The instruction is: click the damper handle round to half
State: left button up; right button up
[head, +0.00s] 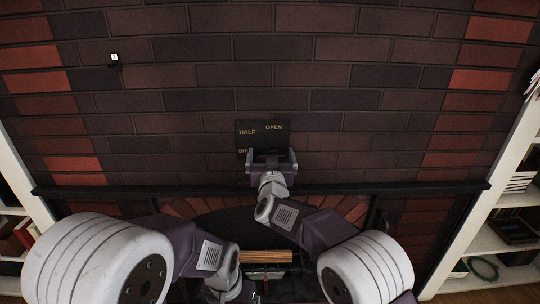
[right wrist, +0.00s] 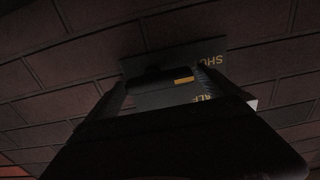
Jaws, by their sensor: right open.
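The dark damper plate (head: 262,127) is on the brick wall at centre in the head view, with yellow HALF and OPEN lettering and a partly covered SHUT. My right gripper (head: 270,154) is open in front of its lower part and hides the handle there. In the right wrist view the plate (right wrist: 205,53) shows upside down. A dark damper handle (right wrist: 155,77) with a yellow mark lies between the spread fingers of the right gripper (right wrist: 165,82); contact is unclear. I cannot tell exactly which label it points to. My left gripper (head: 245,293) is low at the bottom edge, partly cut off.
A dark mantel ledge (head: 120,190) runs across the wall below the plate, above an arched fireplace opening. A small dark fitting with a white top (head: 114,59) is on the wall at upper left. White bookshelves (head: 500,190) stand at both sides. The wall around the plate is clear.

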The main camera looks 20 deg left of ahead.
jog(key=shift+c, duration=0.3)
jog(key=c, duration=1.2)
jog(key=shift+c, duration=0.2)
jog(key=m+b, duration=0.1)
jog(key=m, duration=0.3)
jog(key=shift+d, duration=0.1)
jog(key=m, duration=0.1)
jog(key=m+b, duration=0.1)
jog(key=m, duration=0.1)
jog(key=m+b, duration=0.1)
jog(key=shift+d+r+m, duration=0.2)
jog(key=shift+r+m, duration=0.05)
jog(key=shift+m, duration=0.05)
jog(key=o, duration=1.3)
